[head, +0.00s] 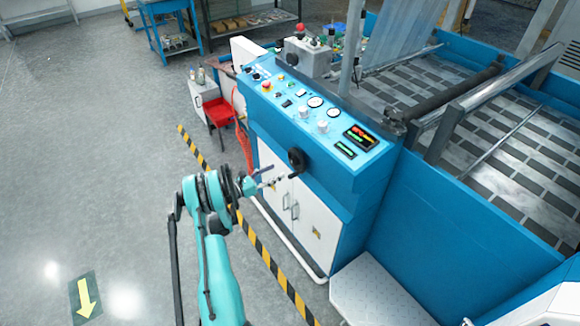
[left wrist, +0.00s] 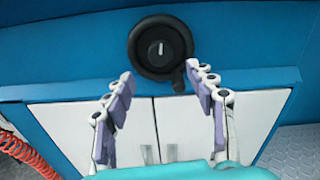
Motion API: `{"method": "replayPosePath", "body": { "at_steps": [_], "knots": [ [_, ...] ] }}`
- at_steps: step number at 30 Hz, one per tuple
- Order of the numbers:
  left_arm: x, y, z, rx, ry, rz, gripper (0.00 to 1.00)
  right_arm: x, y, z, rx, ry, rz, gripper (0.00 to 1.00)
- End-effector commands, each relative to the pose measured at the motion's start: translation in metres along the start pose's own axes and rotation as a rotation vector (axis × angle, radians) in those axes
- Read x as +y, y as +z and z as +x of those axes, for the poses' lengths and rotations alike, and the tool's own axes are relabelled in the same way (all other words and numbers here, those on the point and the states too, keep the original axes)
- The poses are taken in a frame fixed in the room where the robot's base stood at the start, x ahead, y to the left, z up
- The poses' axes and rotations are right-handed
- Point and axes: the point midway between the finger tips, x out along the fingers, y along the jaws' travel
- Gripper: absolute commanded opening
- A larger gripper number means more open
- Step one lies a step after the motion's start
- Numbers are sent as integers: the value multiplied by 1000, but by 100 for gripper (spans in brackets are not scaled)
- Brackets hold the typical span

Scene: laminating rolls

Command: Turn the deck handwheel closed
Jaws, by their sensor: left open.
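The deck handwheel (head: 296,159) is a small black wheel on the front of the blue machine cabinet, above the white doors. In the left wrist view the handwheel (left wrist: 160,48) shows face on, with a light pointer mark upright at its hub and a dark handle knob at its lower right. My left gripper (head: 273,177) is open and empty in front of the cabinet, a little left of and below the wheel. In the left wrist view its two fingers (left wrist: 160,82) stand apart below the wheel, the right one close to the knob; I cannot tell whether they touch. My right gripper is not in view.
The blue control panel (head: 315,110) with gauges and buttons lies above the wheel. White cabinet doors (head: 288,208) with handles are below. A metal step (head: 375,297) stands at the lower right. An orange coiled hose (head: 244,150) hangs left of the cabinet. The floor at left is clear.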

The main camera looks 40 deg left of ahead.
Motion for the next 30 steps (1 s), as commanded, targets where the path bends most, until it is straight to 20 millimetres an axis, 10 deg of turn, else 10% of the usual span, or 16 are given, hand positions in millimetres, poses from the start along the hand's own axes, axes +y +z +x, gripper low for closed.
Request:
{"method": "replayPosePath", "body": {
  "at_steps": [12, 22, 28, 30],
  "knots": [
    [-1, -1, 63, 2, -3, 3, 56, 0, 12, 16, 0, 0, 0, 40],
    [-1, 0, 68, 2, -2, 4, 56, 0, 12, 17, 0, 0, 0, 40],
    [-1, 0, 68, 3, -2, 4, 9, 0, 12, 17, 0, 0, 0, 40],
    [-1, 0, 68, 3, -2, 4, 6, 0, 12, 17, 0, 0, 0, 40]
  ]
}}
